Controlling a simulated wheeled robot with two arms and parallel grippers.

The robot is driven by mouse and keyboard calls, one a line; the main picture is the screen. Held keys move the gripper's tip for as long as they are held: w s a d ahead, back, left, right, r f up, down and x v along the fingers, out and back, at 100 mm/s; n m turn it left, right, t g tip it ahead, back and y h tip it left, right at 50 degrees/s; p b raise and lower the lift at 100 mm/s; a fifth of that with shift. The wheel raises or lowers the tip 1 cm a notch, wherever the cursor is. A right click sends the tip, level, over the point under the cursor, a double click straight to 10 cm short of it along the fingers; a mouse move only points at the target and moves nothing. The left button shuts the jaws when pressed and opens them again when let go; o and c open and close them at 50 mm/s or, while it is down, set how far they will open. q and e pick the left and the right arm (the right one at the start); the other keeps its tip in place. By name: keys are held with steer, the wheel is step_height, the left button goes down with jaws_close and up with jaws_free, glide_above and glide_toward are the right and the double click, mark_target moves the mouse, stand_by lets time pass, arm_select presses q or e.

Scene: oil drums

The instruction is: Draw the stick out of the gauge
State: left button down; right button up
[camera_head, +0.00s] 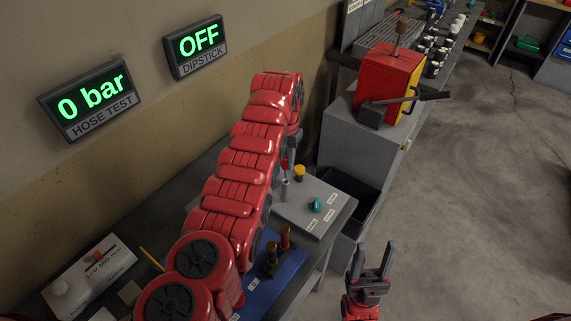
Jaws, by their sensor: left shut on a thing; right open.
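My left gripper (291,154) points down at the end of the red arm, shut on a thin stick (285,180) with a red part near its top. The stick stands roughly upright over the left part of a grey sloped box (302,208), which seems to be the gauge. I cannot tell whether its lower end is inside the box or just above it. A wall display (195,46) reads "OFF" over "DIPSTICK". My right gripper (373,260) is open and empty, right of the bench.
A red and yellow box with a lever (391,78) stands on a grey cabinet behind. A blue plate (284,272) with brown posts lies in front of the grey box. A white panel (92,276) is at lower left. Another display (90,99) reads "0 bar". The floor at right is clear.

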arm_select(q)
steer(key=shift+r, duration=3)
